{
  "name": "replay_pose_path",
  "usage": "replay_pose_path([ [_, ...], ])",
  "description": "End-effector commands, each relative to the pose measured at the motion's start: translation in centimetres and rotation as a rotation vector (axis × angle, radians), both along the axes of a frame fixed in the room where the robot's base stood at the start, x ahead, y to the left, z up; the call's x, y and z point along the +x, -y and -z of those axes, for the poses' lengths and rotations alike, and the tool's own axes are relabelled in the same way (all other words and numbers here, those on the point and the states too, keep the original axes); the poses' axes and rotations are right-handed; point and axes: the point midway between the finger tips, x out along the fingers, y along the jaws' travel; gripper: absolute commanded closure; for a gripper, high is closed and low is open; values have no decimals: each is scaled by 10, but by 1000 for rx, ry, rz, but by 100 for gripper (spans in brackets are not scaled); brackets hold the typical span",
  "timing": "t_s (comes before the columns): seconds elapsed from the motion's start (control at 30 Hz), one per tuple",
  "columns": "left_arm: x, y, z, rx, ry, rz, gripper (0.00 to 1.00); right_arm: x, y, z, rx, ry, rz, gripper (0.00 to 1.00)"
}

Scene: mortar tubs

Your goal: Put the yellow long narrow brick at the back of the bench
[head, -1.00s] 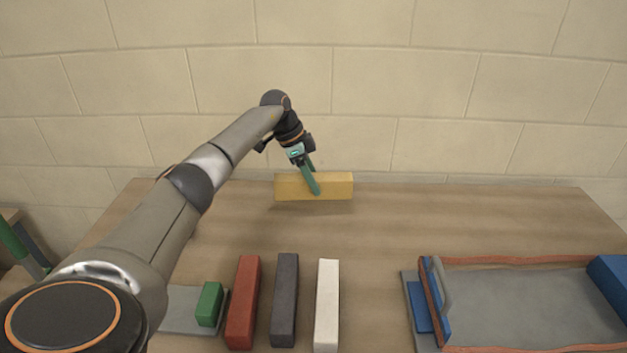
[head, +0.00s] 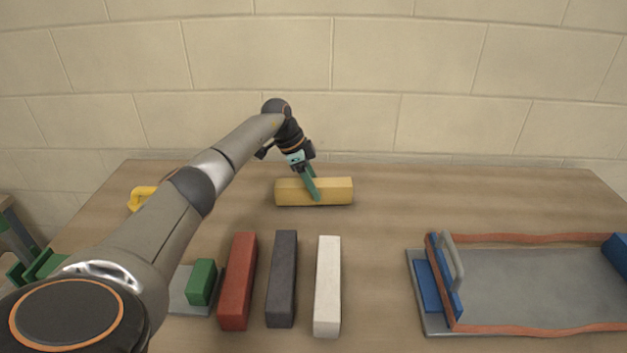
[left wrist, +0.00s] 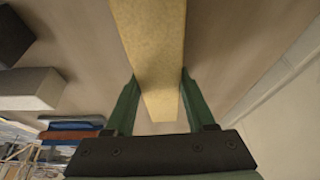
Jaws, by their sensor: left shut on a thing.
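The yellow long narrow brick (head: 335,192) lies crosswise over the rear middle of the wooden bench (head: 430,205), its long side roughly parallel to the back edge. My left gripper (head: 314,194) is shut on it near its middle, one finger showing across its front face. In the left wrist view the brick (left wrist: 155,50) runs between the two green fingers (left wrist: 157,100). I cannot tell whether its underside touches the bench. My right gripper is not in view.
Red (head: 238,280), dark grey (head: 282,278) and white (head: 327,285) bricks lie in front. A green block (head: 202,282) sits left of them. A grey tray with orange edges (head: 540,330) lies right. A yellow handle (head: 140,197) shows behind my arm. The back right is clear.

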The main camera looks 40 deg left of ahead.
Motion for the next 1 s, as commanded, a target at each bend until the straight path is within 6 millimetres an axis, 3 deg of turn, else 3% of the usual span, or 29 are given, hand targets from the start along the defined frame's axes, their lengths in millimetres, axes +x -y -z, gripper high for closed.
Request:
replay_pose_path([
  [0.23,1,0,-1,-2,6,0,100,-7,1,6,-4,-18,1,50],
  [1.0,1,0,8,-2,4,-1,100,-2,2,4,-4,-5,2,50],
])
